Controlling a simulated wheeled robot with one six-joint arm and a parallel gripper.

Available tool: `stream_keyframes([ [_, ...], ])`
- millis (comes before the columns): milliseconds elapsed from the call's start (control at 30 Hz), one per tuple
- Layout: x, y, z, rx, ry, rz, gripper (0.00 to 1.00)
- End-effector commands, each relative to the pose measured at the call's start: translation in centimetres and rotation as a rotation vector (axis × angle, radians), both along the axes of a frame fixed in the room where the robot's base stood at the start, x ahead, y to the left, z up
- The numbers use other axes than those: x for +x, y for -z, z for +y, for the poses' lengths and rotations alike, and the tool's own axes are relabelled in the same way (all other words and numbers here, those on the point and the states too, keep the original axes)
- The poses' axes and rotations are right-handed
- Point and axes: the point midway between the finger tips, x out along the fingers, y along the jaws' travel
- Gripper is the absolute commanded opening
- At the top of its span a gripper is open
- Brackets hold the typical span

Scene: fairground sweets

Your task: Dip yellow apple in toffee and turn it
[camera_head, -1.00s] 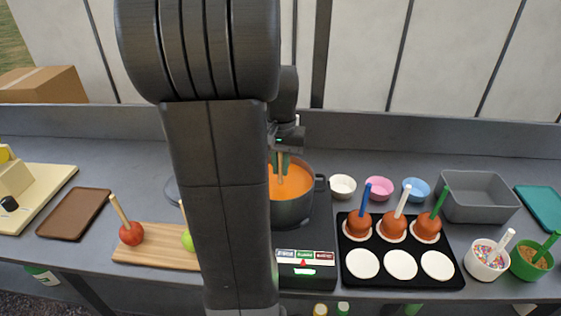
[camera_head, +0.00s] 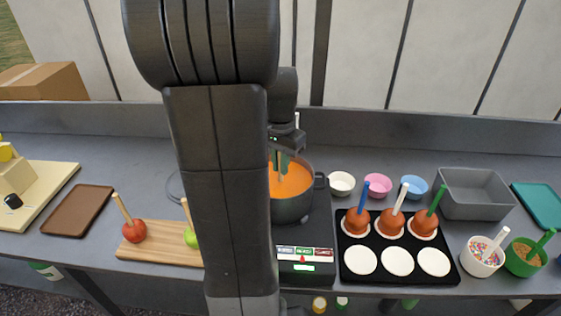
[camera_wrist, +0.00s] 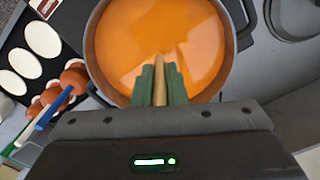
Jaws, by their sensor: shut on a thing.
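The pot of orange toffee (camera_head: 308,205) stands on a dark hob. It fills the top of the wrist view, where its toffee surface (camera_wrist: 160,30) shows. My gripper (camera_wrist: 160,85) is shut on a wooden stick (camera_wrist: 160,72) above the near part of the pot. The head view shows my gripper (camera_head: 283,160) over the pot, partly behind my arm. The stick's lower end goes down to the toffee. No apple shows on it, so its colour cannot be told. A red apple (camera_head: 134,231) and a green apple (camera_head: 190,237) with sticks are on a wooden board (camera_head: 160,251).
A black tray (camera_head: 345,275) at the right holds three toffee-coated apples (camera_head: 391,222) and white discs (camera_head: 397,261). Small bowls (camera_head: 378,185), a grey bin (camera_head: 475,195) and topping cups (camera_head: 482,257) stand around it. A brown tray (camera_head: 77,209) lies at the left.

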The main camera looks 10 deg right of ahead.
Motion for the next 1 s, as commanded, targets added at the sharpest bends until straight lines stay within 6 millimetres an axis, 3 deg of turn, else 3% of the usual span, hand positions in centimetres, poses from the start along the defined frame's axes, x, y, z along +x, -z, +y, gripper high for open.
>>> stream_keyframes([
  [300, -0.01, -0.10, 0.00, -0.001, 0.341, 0.001, 0.00],
  [633, -0.01, -0.07, 0.00, 0.000, 0.515, 0.001, 0.00],
  [1000, 0.01, -0.09, 0.00, 0.000, 0.896, 0.000, 0.00],
])
